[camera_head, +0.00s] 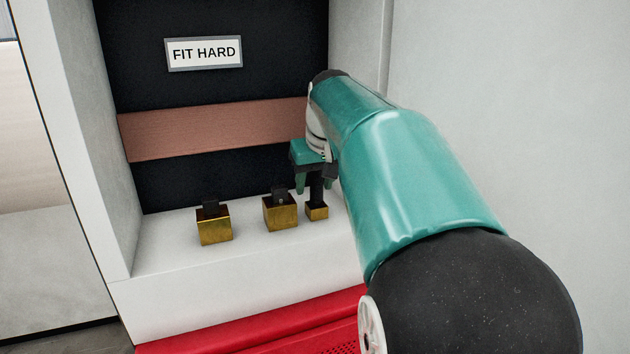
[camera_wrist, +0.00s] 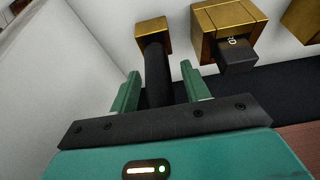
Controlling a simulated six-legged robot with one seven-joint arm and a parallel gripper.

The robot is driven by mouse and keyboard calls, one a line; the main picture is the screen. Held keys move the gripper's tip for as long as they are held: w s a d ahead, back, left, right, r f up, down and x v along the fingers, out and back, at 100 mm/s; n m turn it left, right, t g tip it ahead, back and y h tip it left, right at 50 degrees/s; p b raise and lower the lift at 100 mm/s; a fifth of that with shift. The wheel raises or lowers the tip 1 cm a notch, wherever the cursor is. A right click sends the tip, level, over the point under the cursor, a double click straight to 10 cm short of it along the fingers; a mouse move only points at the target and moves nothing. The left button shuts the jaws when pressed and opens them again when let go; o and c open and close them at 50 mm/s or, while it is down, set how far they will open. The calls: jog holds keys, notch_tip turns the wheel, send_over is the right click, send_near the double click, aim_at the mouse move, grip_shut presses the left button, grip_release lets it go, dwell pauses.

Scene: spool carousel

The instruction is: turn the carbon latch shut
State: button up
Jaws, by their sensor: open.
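A black upright post (camera_head: 317,192) stands on a small gold block (camera_head: 317,213) at the right of the white shelf. To its left are two larger gold blocks with black tabs, a middle one (camera_head: 280,216) and a left one (camera_head: 214,228). Which black part is the carbon latch is not labelled. My gripper (camera_head: 311,178) is open above the small block. In the wrist view, its two green fingers (camera_wrist: 160,72) stand either side of the black post (camera_wrist: 157,75), with gaps visible. The middle block's tab (camera_wrist: 237,55) bears a small white mark and lies outside the fingers.
The white shelf (camera_head: 165,255) is bare in front of the blocks. A dark back panel with a brown band (camera_head: 215,130) and a "FIT HARD" sign (camera_head: 204,53) rises behind. White walls close both sides. A red ledge (camera_head: 250,325) runs below the shelf.

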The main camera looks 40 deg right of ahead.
grip_shut()
